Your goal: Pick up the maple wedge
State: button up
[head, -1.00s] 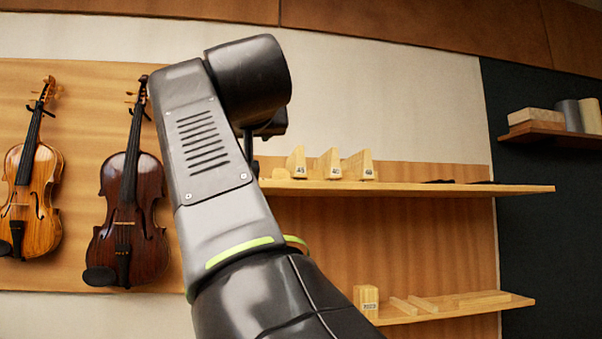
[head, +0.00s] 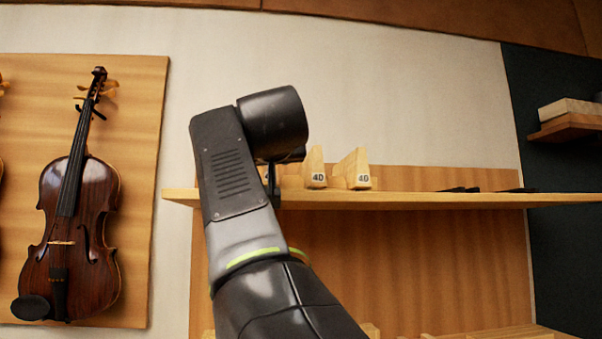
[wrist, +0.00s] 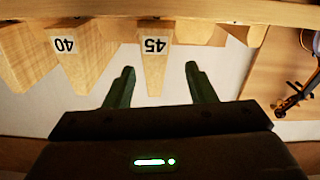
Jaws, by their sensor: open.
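Pale maple wedges with number labels stand on the upper shelf. In the wrist view, a wedge labelled 45 (wrist: 154,62) lies between the fingers' lines, its narrow end pointing down the picture. A wedge labelled 40 (wrist: 85,60) is to its left. My gripper (wrist: 160,68) is open and empty, with one finger on each side of the 45 wedge and apart from it. In the head view, two wedges (head: 315,165) (head: 355,168) show right of my arm. Another is partly hidden behind it, and my gripper is mostly hidden too.
The upper shelf (head: 420,200) runs across the head view, with dark flat items (head: 460,190) at its right. A lower shelf (head: 500,334) holds pale wood pieces. A dark violin (head: 80,225) hangs at left. In the wrist view, more pale pieces stand right of the 45 wedge.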

jog(key=w, duration=0.2)
jog(key=w+p, duration=0.1)
jog(key=w, duration=0.2)
jog(key=w+a+p, duration=0.1)
jog(key=w, duration=0.1)
jog(key=shift+w+r, duration=0.1)
jog(key=shift+w, duration=0.15)
jog(key=shift+s, duration=0.2)
jog(key=shift+c, duration=0.2)
grip_shut()
